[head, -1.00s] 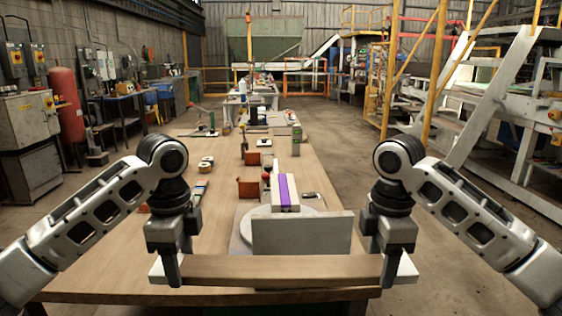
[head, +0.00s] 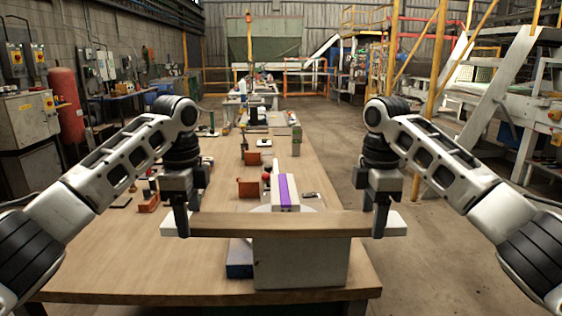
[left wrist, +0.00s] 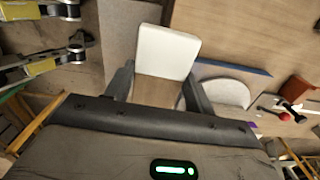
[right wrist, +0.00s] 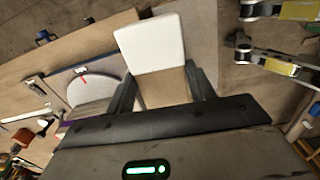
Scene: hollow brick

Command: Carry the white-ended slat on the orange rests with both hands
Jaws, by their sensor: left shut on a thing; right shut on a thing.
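The slat (head: 280,225) is a long wooden bar with white ends, held level above the table. My left gripper (head: 181,222) is shut on it near its left end, and my right gripper (head: 381,220) near its right end. The left wrist view shows a white end (left wrist: 167,52) past the fingers, and the right wrist view shows the other white end (right wrist: 150,43). Two orange blocks, the nearer (head: 249,187) and the farther (head: 252,158), stand beyond the slat on the table; they appear to be the rests. The slat partly hides what lies behind it.
A large grey block (head: 300,265) stands just below the slat in the head view. A white block with a purple stripe (head: 286,192) and a red ball (head: 266,177) lie beyond. A dark blue-edged piece (head: 239,258) is beside the grey block. The table's left front (head: 130,265) is clear.

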